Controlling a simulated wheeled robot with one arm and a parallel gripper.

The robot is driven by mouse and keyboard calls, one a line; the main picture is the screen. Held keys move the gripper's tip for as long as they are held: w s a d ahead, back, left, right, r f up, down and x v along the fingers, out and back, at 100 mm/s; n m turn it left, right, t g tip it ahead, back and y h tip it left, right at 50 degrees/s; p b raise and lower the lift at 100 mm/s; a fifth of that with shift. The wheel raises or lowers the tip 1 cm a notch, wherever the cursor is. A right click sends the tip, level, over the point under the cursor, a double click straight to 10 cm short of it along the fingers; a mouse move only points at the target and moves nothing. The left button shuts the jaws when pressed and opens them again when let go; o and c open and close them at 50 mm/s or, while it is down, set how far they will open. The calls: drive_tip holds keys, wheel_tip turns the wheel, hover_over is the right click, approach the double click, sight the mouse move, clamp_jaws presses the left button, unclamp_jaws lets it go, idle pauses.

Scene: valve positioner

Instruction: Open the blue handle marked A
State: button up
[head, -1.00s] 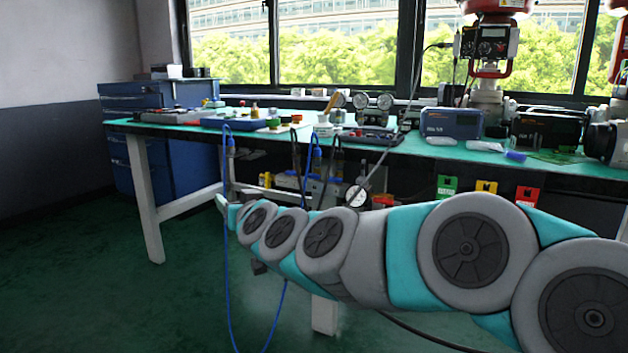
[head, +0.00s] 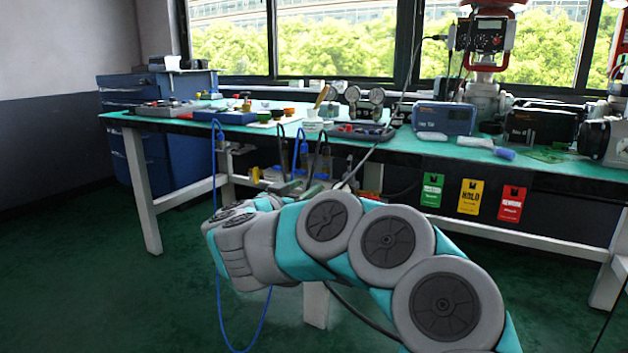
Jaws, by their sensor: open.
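I cannot make out a blue handle or a letter A in the head view. Blue hoses hang at the table's front edge, one on the left (head: 216,150) and one near the middle (head: 302,150); no mark is readable on them. My arm hides much of the area below the tabletop.
The green workbench (head: 395,150) carries gauges (head: 352,95), trays, a blue-grey box (head: 444,118) and a valve with a red-framed actuator (head: 487,40). Green (head: 432,190), yellow (head: 473,197) and red (head: 511,204) tags hang from its front edge. A blue cabinet (head: 125,90) stands left. Floor at left is clear.

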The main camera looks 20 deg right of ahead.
sight(320, 177)
drive_tip(key=b+x, duration=0.1)
drive_tip(key=x, duration=0.5)
drive_tip(key=shift+w+d, duration=0.3)
clamp_jaws()
